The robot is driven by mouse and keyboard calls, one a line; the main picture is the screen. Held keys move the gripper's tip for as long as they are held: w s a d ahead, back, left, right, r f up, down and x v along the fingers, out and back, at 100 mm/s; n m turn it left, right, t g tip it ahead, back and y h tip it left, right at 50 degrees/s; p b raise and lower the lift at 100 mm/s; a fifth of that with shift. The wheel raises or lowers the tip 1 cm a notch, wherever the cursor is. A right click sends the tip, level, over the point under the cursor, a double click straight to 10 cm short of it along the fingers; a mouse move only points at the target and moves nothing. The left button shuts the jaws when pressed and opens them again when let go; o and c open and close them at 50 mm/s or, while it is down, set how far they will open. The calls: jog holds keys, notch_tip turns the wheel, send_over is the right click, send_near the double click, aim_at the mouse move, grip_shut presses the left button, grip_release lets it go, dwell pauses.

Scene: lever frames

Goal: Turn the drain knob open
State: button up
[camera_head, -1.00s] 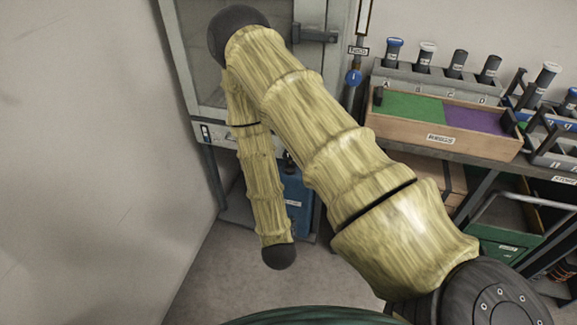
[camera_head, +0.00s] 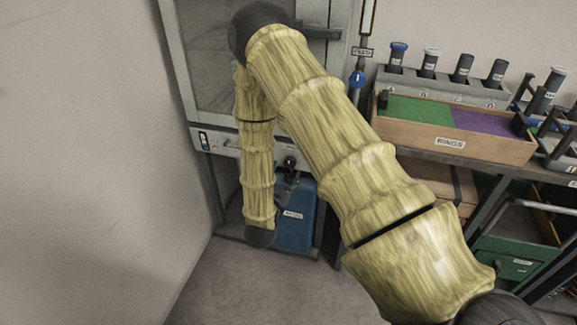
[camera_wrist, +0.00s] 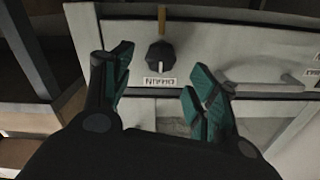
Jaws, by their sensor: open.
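The drain knob (camera_wrist: 160,56) is a round black knob on a pale panel in the wrist view. A white label (camera_wrist: 160,82) sits beside it, its letters hard to read at this angle. My gripper (camera_wrist: 157,70) is open, with its teal-padded fingers apart and nothing between them. The knob appears between and beyond the fingertips; contact does not show. In the head view a small dark knob (camera_head: 289,162) shows on the panel below the cabinet, just right of my arm. My gripper is mostly hidden there.
A blue container (camera_head: 297,222) stands below the panel. A grey handle (camera_wrist: 265,84) lies right of the knob in the wrist view. A bench with a wooden rings tray (camera_head: 455,142) and dark-handled items is at the right. Open floor lies in front.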

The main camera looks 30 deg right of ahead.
aim_at(289, 164)
jog(key=shift+x, duration=2.6)
jog(key=c, duration=1)
